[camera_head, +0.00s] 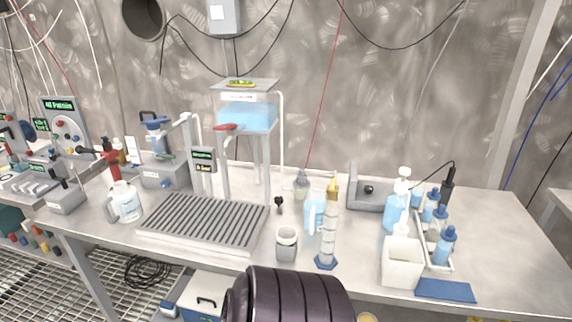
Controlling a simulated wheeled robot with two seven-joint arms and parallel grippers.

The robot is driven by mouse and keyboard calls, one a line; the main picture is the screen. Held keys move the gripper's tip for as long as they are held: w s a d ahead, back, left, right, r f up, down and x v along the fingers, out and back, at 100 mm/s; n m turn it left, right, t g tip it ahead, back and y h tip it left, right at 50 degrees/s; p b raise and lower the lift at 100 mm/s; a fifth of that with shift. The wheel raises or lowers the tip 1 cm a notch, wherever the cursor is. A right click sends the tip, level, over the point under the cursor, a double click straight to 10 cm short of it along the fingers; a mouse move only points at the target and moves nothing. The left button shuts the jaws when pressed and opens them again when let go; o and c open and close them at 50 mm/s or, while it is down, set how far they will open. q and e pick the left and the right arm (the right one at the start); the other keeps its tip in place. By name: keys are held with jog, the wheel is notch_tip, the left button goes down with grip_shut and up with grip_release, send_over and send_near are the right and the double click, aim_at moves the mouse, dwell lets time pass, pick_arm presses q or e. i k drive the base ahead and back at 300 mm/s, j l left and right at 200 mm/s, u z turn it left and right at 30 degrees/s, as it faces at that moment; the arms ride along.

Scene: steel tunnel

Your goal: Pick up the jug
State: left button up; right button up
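A clear whitish jug (126,203) with a handle on its left side stands upright on the left part of the bench, left of the ribbed grey drain rack. Neither of my grippers is in view. Nothing is seen holding or touching either vessel.
The drain rack (204,222) and a grey cup (286,243) sit at the front. A tank stand (246,114) rises behind. Bottles (440,243), a white container (402,264) and a blue pad (445,290) fill the right. Bare bench (510,245) lies at the far right.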

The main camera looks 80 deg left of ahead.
aim_at(313, 198)
jog(key=k+j+u, duration=0.1)
jog(key=u, duration=2.3)
jog(key=i, duration=0.05)
